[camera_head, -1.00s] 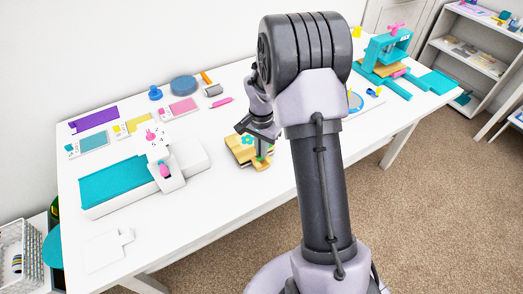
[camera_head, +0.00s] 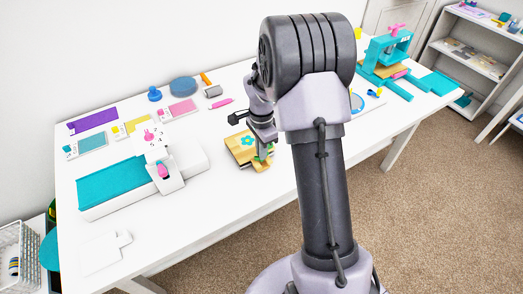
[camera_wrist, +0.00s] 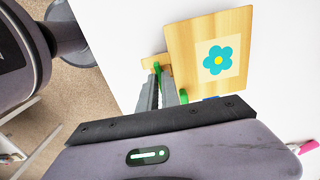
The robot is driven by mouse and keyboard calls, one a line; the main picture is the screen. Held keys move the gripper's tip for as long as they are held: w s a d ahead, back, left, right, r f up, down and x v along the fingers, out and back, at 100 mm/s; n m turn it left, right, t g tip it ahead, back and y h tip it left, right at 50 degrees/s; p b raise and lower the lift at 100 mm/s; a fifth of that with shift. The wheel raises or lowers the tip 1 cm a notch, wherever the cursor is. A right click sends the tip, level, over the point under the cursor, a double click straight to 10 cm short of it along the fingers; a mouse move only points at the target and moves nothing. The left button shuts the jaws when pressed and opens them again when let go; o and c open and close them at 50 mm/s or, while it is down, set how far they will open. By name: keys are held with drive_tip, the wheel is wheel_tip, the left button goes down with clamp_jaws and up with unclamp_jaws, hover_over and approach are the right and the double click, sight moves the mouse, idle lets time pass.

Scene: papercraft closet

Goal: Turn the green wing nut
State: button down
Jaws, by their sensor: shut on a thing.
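A small wooden press (camera_head: 240,150) with a teal flower on a pale square lies near the front edge of the white table. In the wrist view the flower board (camera_wrist: 180,40) fills the upper middle. My gripper (camera_head: 262,157) points down at the press's right corner. In the wrist view its fingers (camera_wrist: 161,88) are close together on the green wing nut (camera_wrist: 157,68), beside the board. Green shows on both sides of the fingers; they hide the rest of the nut. A bit of blue, partly hidden, shows below the board.
A white machine with a teal bed (camera_head: 112,184) stands left of the press. A teal screw press (camera_head: 388,55) stands at the far right. Pink, blue and yellow craft items lie along the back. The table's front left is mostly clear.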

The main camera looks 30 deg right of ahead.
idle(0.3)
drive_tip(key=c, duration=1.6)
unclamp_jaws()
drive_tip(key=shift+o, duration=0.2)
wheel_tip(320, 180, up, 18)
drive_tip(key=p, duration=0.6)
drive_tip(key=shift+f+p, duration=0.25)
drive_tip(key=shift+p, duration=0.05)
drive_tip(key=s+a+r+n+t, duration=0.2)
drive_tip(key=s+a+r+n, duration=0.2)
drive_tip(key=a+r, duration=0.25)
drive_tip(key=s+a+r+n+t+y+b, duration=0.1)
drive_tip(key=s+a+n, duration=0.3)
drive_tip(key=s, duration=0.5)
drive_tip(key=s+a+r+n+t+y+b, duration=0.1)
drive_tip(key=s+a+n, duration=0.4)
drive_tip(key=s, duration=0.5)
drive_tip(key=shift+s+a+r+t, duration=0.15)
drive_tip(key=shift+a+r+t, duration=0.75)
drive_tip(key=shift+a, duration=0.25)
